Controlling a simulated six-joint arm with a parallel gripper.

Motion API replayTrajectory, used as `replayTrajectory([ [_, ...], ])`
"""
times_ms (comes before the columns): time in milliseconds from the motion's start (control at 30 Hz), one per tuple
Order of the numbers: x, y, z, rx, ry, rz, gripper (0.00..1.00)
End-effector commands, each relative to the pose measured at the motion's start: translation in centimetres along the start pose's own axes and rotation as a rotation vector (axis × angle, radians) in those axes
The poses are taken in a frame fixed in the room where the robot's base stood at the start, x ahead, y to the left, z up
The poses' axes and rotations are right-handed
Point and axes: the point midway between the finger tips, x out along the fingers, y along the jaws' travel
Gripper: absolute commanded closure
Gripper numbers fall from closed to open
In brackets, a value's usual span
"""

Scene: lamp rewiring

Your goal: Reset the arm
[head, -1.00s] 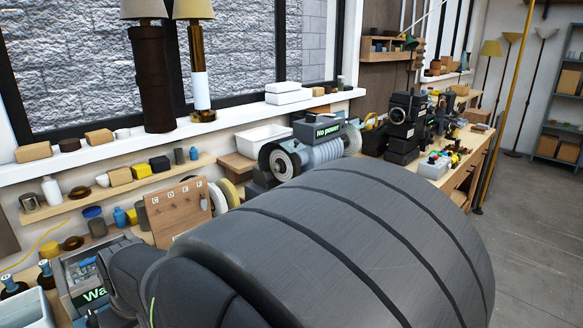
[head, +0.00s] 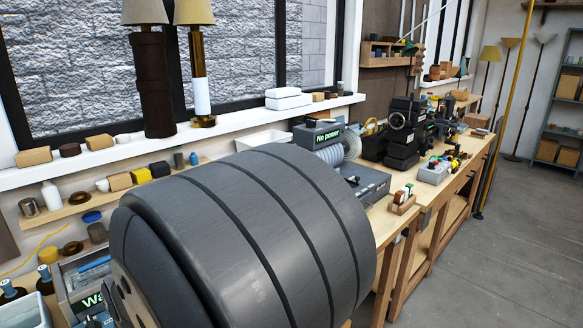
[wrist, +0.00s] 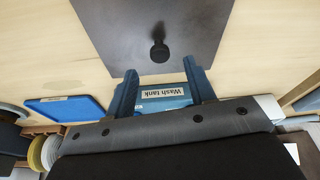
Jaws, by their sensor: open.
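My gripper (wrist: 162,90) shows in the wrist view with its two blue fingers spread apart. A label reading "Wash tank" (wrist: 164,92) on a blue surface shows between the fingers; I cannot tell how far off it is. No object is seen held. A grey plate (wrist: 125,30) with a dark round knob (wrist: 158,52) lies on the pale wood beyond the fingertips. In the head view my own large grey arm link covers the middle of the bench, and I cannot make out the gripper there.
In the head view, a "No power" unit (head: 318,134), a grey box (head: 358,182) and black equipment (head: 403,135) stand on the bench. Two lamps (head: 200,70) stand on the sill. Open floor (head: 500,240) lies right.

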Motion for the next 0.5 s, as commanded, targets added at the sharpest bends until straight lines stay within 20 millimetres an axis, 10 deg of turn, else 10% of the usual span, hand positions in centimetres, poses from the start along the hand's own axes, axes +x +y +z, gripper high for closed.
replayTrajectory([
  [233,3.7,0.0,-0.2,0.000,-0.002,0.000,0.50],
  [500,-1.8,0.0,-1.9,-0.001,0.007,0.000,0.50],
])
